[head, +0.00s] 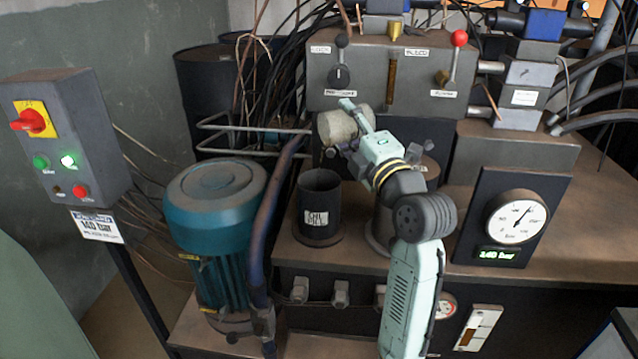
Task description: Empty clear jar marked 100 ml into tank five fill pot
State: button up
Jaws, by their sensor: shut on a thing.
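A pale, cloudy jar (338,129) is held in my gripper (341,126), up in the air. It lies well over on its side, with one round end facing left. Its marking and any contents cannot be made out. My gripper is shut on it from the right. Below the jar stands a dark, open-topped pot (320,222) with a white label, upright on a round base on the brown tank top (285,240). The label seems to read "fill pot". The jar is apart from the pot, above its rim and slightly to the right.
A teal motor (213,215) and a dark hose (266,220) stand left of the pot. A grey cylinder (382,232) is partly hidden behind my arm. A valve block (385,70) with levers is behind, and a pressure gauge (517,217) stands right. A control box (62,135) is far left.

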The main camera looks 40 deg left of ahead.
aim_at(327, 144)
jog(key=shift+f, duration=0.15)
